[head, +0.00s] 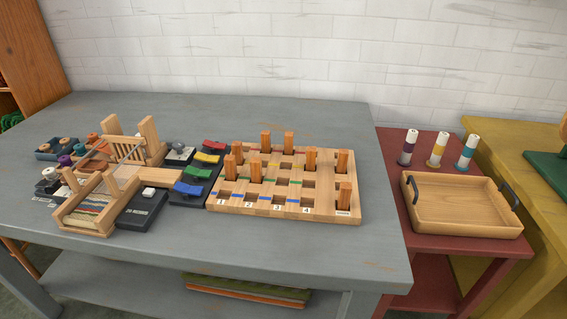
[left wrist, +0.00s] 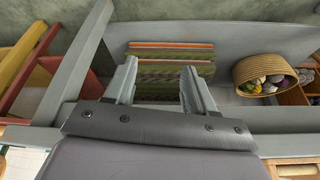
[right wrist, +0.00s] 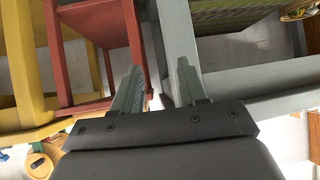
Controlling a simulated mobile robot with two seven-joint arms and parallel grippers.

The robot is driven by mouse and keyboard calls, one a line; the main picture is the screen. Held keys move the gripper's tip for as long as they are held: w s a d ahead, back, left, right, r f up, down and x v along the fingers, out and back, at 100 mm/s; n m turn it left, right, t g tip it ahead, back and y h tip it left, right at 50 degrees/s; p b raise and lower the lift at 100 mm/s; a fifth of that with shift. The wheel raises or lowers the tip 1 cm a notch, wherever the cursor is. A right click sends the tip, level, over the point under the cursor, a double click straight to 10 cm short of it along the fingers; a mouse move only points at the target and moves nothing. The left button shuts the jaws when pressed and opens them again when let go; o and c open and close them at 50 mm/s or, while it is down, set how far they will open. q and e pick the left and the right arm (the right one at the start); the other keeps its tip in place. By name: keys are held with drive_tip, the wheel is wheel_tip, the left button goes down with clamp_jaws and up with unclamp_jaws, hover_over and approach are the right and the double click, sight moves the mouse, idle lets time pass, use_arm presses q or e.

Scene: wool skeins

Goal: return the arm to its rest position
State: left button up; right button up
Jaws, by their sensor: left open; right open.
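Neither gripper shows in the head view. In the left wrist view my left gripper (left wrist: 155,90) is open and empty, its two fingers apart in front of the grey table's lower shelf. In the right wrist view my right gripper (right wrist: 157,85) is open and empty, near the grey table's leg and the red table (right wrist: 95,45). No skein is between either pair of fingers.
The grey table (head: 300,250) holds a small loom (head: 90,205), colored levers (head: 200,170) and a wooden pegboard (head: 225,203). A wooden tray (head: 465,229) and several spools stand on the red table. A basket (left wrist: 245,70) is on the lower shelf.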

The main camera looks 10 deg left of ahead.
use_arm(q)
drive_tip(key=w+d+t+p, duration=0.1)
drive_tip(key=t+p, duration=0.1)
drive_tip(key=w+t+h+p, duration=0.1)
drive_tip(key=w+t+p, duration=0.1)
drive_tip(key=w+d+t+p, duration=0.1)
drive_tip(key=w+t+p, duration=0.1)
drive_tip(key=p, duration=0.1)
drive_tip(key=shift+w+d+f+h, duration=0.15)
drive_tip(key=shift+d+f+h, duration=0.15)
drive_tip(key=shift+h, duration=0.1)
